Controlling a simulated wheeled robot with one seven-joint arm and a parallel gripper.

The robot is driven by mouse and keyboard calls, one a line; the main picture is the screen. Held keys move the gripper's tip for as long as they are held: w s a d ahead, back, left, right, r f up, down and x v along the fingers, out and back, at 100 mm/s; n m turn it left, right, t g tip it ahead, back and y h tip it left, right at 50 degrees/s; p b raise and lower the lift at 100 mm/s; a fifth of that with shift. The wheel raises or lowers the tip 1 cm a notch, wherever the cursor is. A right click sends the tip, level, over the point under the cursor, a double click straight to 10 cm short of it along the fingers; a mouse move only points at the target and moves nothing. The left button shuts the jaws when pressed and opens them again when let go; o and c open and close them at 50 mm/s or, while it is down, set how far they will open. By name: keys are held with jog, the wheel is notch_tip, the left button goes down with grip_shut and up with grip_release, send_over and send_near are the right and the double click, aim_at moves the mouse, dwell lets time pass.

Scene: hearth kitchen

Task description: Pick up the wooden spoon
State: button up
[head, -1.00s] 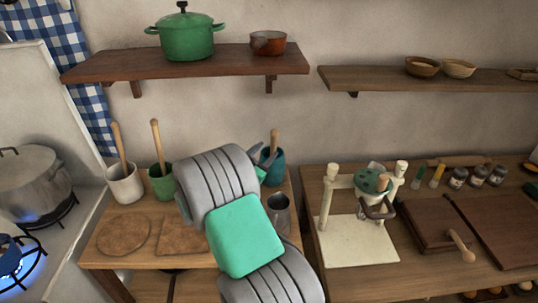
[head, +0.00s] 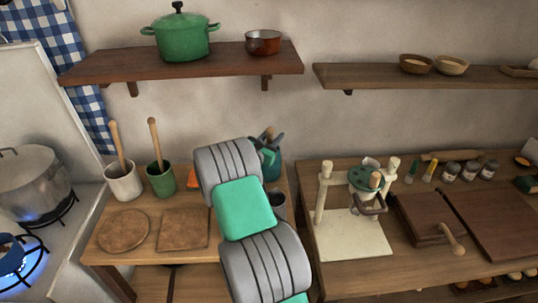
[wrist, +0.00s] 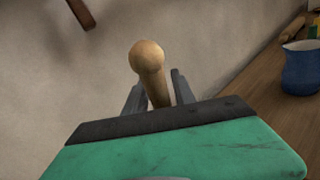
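In the wrist view the round-ended wooden handle (wrist: 149,58) rises between my two fingers. My gripper (head: 267,143) is at this handle, its fingers spread on either side; it also shows in the wrist view (wrist: 158,95). Whether a finger touches the handle is unclear. The spoon's lower end is hidden. Other wooden handles stand in a white crock (head: 123,183) and a green crock (head: 161,180).
A grey cup (head: 279,207) stands beside my arm. The wrist view shows a blue vessel (wrist: 300,68) at right. A shelf (head: 200,62) with a green pot (head: 180,40) hangs above. A white press (head: 350,235) stands on the right counter. A lit stove is at left.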

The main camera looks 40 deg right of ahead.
grip_shut()
jog(key=shift+r, duration=0.1)
dwell(0.4)
